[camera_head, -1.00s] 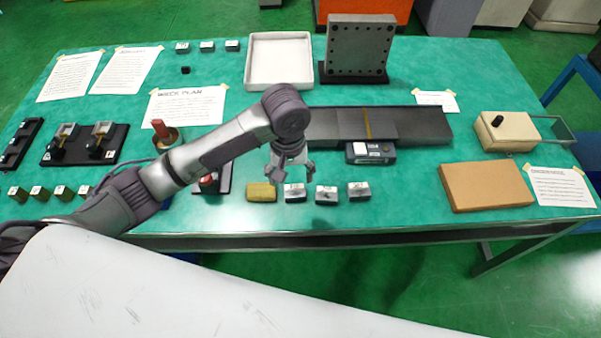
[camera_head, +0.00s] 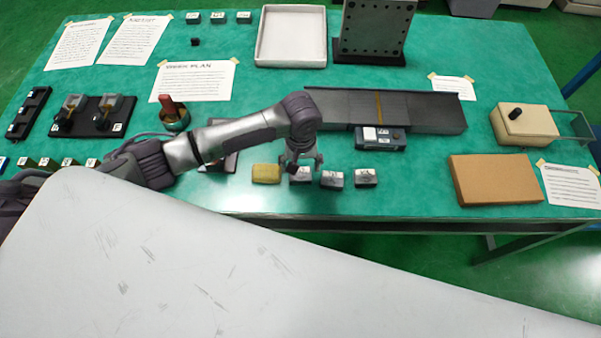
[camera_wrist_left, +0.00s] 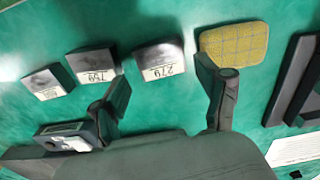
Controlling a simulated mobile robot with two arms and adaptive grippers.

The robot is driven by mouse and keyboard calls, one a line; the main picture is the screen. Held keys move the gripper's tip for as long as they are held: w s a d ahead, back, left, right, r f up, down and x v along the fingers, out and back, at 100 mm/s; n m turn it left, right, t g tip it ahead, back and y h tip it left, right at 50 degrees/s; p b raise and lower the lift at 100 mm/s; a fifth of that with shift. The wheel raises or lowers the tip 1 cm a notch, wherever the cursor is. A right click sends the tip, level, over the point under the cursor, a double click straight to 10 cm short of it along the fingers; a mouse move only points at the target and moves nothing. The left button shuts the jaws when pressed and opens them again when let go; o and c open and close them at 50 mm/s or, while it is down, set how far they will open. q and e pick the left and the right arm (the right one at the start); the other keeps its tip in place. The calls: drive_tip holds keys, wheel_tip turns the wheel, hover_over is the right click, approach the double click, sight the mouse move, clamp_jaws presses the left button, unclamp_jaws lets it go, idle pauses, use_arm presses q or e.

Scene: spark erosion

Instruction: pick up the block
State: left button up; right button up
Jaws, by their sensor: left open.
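Three small silver-grey blocks stand in a row near the table's front edge. The block nearest the yellow pad (camera_head: 301,174) is partly hidden by my left gripper (camera_head: 303,162) in the head view. In the left wrist view this block (camera_wrist_left: 158,58) has a label that seems to read 279, upside down. The middle block (camera_head: 331,179) and the right block (camera_head: 366,178) stand clear beside it. My left gripper is open and empty. Its fingers appear on either side of the first block in the picture, with no contact visible. My right gripper is not in view.
The yellow pad (camera_head: 266,174) lies just left of the blocks, close to one left finger. A small grey device (camera_head: 381,138) stands behind the blocks, before a dark track (camera_head: 430,112). A brown box (camera_head: 495,180) lies to the right. Bare table lies between it and the blocks.

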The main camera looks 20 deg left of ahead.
sight(300, 174)
use_arm(q)
wheel_tip(300, 174, down, 3)
drive_tip(key=shift+s+f, duration=0.15)
drive_tip(key=shift+f, duration=0.2)
clamp_jaws()
idle(0.3)
